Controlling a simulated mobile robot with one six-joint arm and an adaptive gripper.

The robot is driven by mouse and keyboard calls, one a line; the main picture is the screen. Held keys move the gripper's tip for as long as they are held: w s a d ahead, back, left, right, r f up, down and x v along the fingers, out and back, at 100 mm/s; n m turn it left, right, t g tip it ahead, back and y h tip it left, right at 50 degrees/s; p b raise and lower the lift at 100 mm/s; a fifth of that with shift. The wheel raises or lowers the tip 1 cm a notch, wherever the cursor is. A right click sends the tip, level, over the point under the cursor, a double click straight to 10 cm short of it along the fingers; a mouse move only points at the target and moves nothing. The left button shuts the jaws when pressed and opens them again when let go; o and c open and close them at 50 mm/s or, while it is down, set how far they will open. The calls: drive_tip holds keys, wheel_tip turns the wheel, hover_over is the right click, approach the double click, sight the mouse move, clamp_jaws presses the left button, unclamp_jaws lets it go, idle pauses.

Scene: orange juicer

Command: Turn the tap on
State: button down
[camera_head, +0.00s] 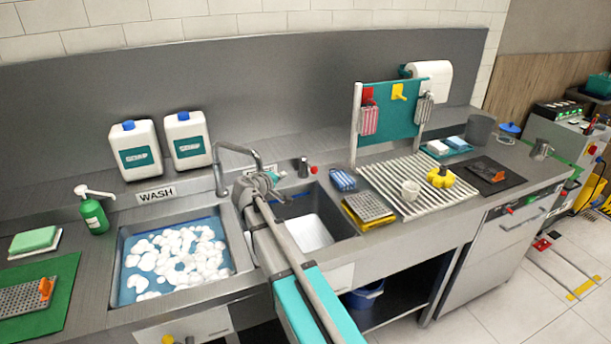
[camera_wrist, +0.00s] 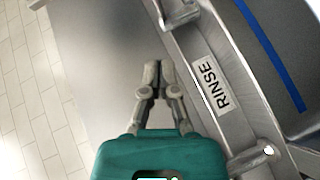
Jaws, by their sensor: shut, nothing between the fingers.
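The metal tap (camera_head: 222,180) stands behind the two sinks, its spout bending right over the divider. A small metal fitting with a red end (camera_head: 313,170) stands on the ledge to its right. My gripper (camera_wrist: 152,72) is shut and empty in the wrist view, its fingertips together over bare steel, left of the RINSE label (camera_wrist: 217,86) and apart from it. A metal fitting (camera_wrist: 180,12) shows at the top edge, and another with a pale end (camera_wrist: 268,150) at lower right; I cannot tell which tap parts these are.
The left sink (camera_head: 118,270) holds foamy blue water by the WASH label (camera_head: 156,195). The right sink (camera_head: 318,232) lies partly behind my arm. Two soap jugs (camera_head: 136,150) (camera_head: 187,139) stand behind.

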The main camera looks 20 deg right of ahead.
drive_tip(key=shift+w+r, duration=0.15)
drive_tip(key=shift+w, duration=0.25)
drive_tip(key=b, duration=0.4)
approach(311, 167)
drive_tip(key=x, duration=0.4)
drive_tip(key=shift+w+d+f, duration=0.2)
drive_tip(key=shift+w+d, duration=0.1)
drive_tip(key=shift+d, duration=0.35)
drive_tip(key=shift+n, duration=0.3)
